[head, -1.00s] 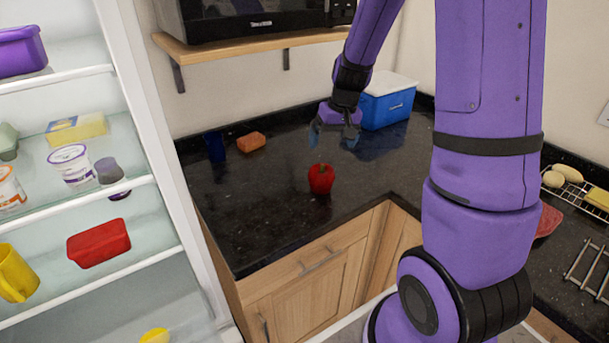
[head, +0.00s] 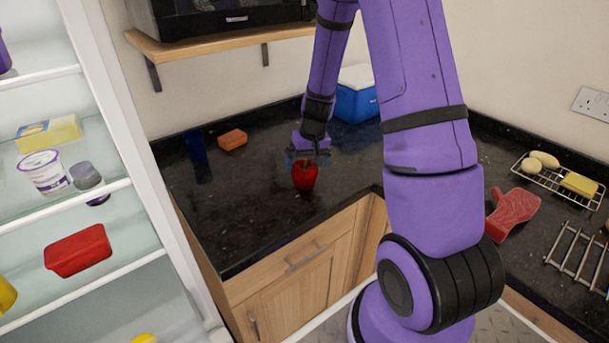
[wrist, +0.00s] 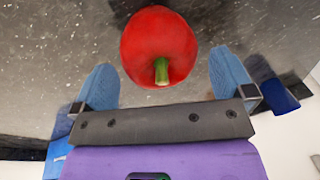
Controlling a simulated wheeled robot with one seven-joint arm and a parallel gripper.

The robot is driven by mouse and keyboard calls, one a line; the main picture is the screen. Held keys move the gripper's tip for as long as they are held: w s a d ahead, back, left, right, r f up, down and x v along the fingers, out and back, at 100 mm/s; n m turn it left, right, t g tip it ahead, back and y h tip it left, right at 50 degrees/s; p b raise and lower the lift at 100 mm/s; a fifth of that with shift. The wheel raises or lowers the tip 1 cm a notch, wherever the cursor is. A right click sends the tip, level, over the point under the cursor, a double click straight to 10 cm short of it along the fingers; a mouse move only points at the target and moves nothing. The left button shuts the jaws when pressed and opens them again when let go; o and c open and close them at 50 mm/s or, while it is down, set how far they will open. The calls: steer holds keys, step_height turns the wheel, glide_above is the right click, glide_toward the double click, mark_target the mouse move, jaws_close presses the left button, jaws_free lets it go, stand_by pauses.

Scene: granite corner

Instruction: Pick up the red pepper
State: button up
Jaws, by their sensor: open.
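The red pepper (head: 305,177) stands on the dark granite counter near its front edge in the head view. In the wrist view the red pepper (wrist: 158,46) shows from above with its green stem toward my gripper. My gripper (head: 307,160) is just above the pepper, pointing down. In the wrist view the blue fingers of my gripper (wrist: 163,80) are open, one to each side of the pepper's stem end. The pepper's body lies mostly beyond the fingertips in that view, and no contact shows.
A dark blue cup (head: 195,147) and an orange block (head: 232,139) stand left of the pepper. A blue and white cooler box (head: 357,102) stands behind, right. A wooden shelf (head: 210,43) with a microwave hangs above. An open fridge (head: 130,140) borders the left. The counter around the pepper is clear.

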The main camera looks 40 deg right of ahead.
steer(key=shift+w+a+f, duration=0.1)
steer(key=shift+w+f, duration=0.1)
steer(key=shift+f, duration=1.2)
steer(key=c, duration=0.8)
steer(key=shift+r, duration=0.15)
